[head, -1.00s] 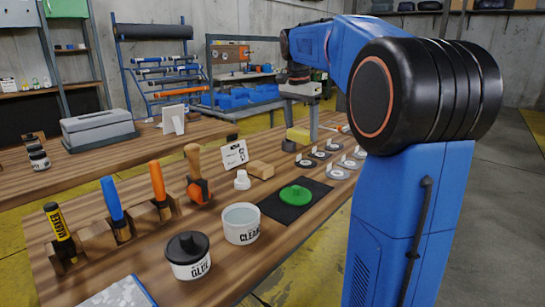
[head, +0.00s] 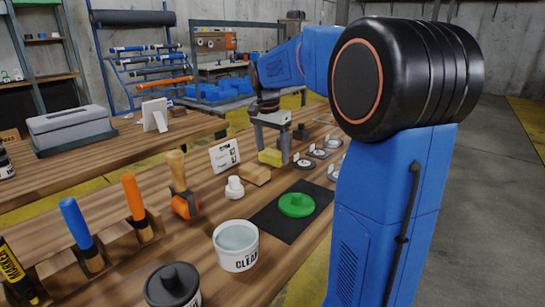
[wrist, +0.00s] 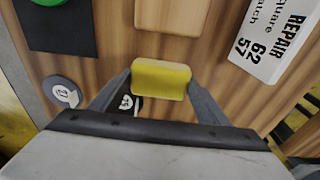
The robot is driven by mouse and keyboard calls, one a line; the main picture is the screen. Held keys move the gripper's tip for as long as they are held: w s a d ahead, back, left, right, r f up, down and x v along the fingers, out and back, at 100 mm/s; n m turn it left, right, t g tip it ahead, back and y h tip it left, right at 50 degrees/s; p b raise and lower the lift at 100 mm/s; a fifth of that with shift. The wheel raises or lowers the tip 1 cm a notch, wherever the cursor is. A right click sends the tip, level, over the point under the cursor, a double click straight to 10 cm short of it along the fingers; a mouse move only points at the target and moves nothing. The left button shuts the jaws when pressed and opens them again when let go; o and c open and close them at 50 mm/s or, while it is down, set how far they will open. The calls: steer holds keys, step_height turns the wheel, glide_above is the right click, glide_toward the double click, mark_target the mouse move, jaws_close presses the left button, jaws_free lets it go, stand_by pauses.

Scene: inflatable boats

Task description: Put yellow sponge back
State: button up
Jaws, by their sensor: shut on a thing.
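The yellow sponge (head: 270,157) is a small block held at the end of my gripper (head: 273,149) over the workbench. In the wrist view the sponge (wrist: 161,80) sits between the two fingers of my gripper (wrist: 161,86), which are shut on its left and right ends. A plain wooden block (head: 255,174) lies on the bench close by, and also shows at the top of the wrist view (wrist: 167,14). I cannot tell the exact height of the sponge above the bench.
A white card (head: 225,156) stands left of the block, with a white nozzle (head: 234,187) nearby. A black mat (head: 268,222) bears a green disc (head: 296,205). Round labelled discs (head: 304,163) lie to the right. A cleaner tub (head: 236,246) stands in front.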

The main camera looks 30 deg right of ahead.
mark_target(270, 154)
steer(key=shift+f, duration=0.85)
steer(key=shift+f, duration=0.15)
steer(key=o, duration=1)
step_height(270, 154, up, 12)
steer(key=a, duration=0.1)
steer(key=shift+s+a, duration=0.15)
steer(key=shift+s, duration=0.1)
